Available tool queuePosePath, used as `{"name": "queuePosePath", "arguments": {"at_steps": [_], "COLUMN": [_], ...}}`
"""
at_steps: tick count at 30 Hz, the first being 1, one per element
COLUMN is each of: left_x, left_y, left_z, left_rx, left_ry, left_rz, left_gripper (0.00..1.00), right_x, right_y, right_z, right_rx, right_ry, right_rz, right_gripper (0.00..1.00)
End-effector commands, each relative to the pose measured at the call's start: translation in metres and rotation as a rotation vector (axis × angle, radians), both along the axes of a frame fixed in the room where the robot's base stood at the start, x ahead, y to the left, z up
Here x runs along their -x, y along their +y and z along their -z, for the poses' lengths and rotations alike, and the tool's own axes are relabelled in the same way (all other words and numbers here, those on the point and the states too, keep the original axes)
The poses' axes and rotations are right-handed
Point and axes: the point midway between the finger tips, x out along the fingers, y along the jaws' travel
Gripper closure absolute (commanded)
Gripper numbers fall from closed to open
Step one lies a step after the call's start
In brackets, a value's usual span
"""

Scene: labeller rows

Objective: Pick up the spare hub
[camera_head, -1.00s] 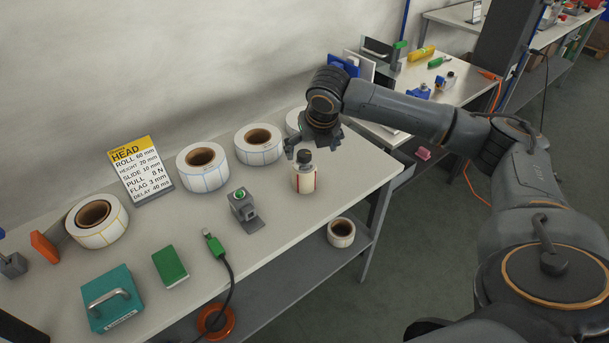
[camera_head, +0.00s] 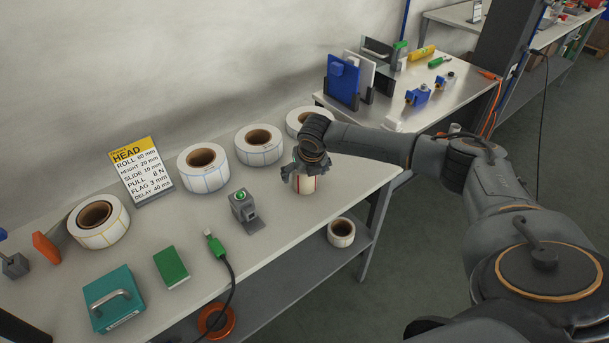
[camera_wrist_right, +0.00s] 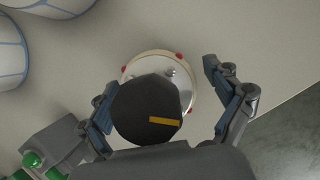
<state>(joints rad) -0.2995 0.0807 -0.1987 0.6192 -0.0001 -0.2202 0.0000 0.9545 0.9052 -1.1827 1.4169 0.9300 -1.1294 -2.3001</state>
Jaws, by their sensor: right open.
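The spare hub, which I take to be the cream cylinder with red stripes (camera_head: 306,185), stands upright near the right end of the bench. My right gripper (camera_head: 305,170) is above it with its fingers down around its upper part, hiding the dark top in the head view. In the right wrist view the hub's pale round top (camera_wrist_right: 163,66) and black knob (camera_wrist_right: 145,108) lie between the fingers of the right gripper (camera_wrist_right: 161,85). The jaws are open, with a visible gap at the right finger; contact at the left finger is unclear. My left gripper is not in view.
Several label rolls (camera_head: 204,176) stand along the wall behind. A small grey device with a green button (camera_head: 241,205) stands left of the hub. A green-ended cable (camera_head: 213,241), a green block (camera_head: 171,266) and a teal case (camera_head: 113,298) lie further left. The bench's front edge is close.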

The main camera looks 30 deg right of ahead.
Motion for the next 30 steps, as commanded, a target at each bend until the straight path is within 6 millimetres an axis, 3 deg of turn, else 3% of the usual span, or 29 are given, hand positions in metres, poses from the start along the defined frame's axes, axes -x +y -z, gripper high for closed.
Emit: {"name": "queuePosePath", "arguments": {"at_steps": [6, 17, 26, 30], "left_x": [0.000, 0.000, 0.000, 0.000], "left_y": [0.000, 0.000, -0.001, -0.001], "left_z": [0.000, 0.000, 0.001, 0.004], "left_rx": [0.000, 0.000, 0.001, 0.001], "left_ry": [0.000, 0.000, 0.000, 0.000], "left_rz": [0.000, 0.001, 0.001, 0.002], "left_gripper": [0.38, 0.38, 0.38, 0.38], "right_x": [-0.001, 0.000, -0.001, -0.002], "right_y": [0.000, 0.000, 0.000, 0.000], "right_z": [0.001, 0.001, -0.003, -0.013], "right_rx": [0.000, 0.000, 0.000, -0.001], "right_ry": [-0.001, -0.001, -0.003, -0.007], "right_rz": [-0.001, 0.000, 0.001, 0.000], "right_gripper": [0.09, 0.81, 0.81, 0.81]}}
